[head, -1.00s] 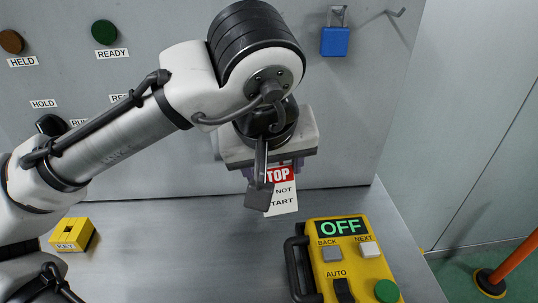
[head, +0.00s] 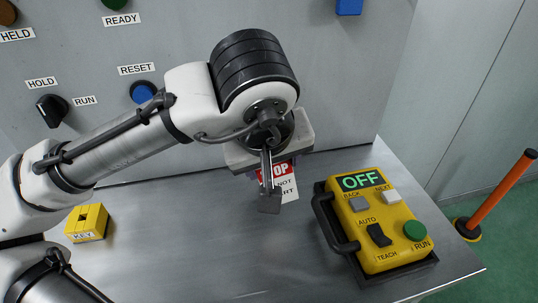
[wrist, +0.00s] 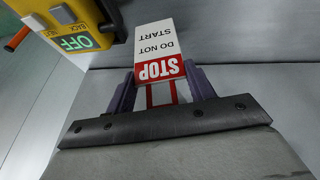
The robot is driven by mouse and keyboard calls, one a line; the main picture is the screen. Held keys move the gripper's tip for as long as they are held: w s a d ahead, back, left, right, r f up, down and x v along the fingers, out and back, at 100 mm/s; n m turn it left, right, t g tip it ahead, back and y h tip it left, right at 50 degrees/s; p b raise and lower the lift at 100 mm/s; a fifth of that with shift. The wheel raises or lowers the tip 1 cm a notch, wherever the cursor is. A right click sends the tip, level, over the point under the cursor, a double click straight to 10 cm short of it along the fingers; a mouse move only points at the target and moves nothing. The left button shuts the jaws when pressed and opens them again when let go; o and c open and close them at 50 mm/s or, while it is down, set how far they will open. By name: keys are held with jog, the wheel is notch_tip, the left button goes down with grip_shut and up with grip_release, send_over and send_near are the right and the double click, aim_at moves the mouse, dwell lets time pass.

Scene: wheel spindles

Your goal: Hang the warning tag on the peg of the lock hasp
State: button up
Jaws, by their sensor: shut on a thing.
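The warning tag (head: 288,188) is a white card with a red STOP band, reading DO NOT START. My gripper (head: 274,166) is shut on the tag near its red end, and the card hangs below the fingers in front of the grey panel. In the wrist view the tag (wrist: 157,42) sticks out from between the purple fingers (wrist: 161,84), with red strips between them. The lower part of a blue padlock (head: 348,6) shows at the top edge of the head view. The hasp's peg is not in view now.
A yellow pendant (head: 393,235) reading OFF stands on the metal bench right of my gripper. A yellow KEY block (head: 87,222) is at the left. Knobs, including a blue RESET button (head: 143,91), stick out of the panel. An orange post (head: 503,188) stands beyond the bench.

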jog(key=shift+f, duration=0.1)
jog(key=w+a+f+b, duration=0.1)
jog(key=w+a+b, duration=0.1)
jog(key=w, duration=0.7)
jog(key=shift+w+f, duration=0.3)
jog(key=shift+w, duration=0.05)
dwell(0.7)
dwell(0.6)
jog(key=o, duration=1.3)
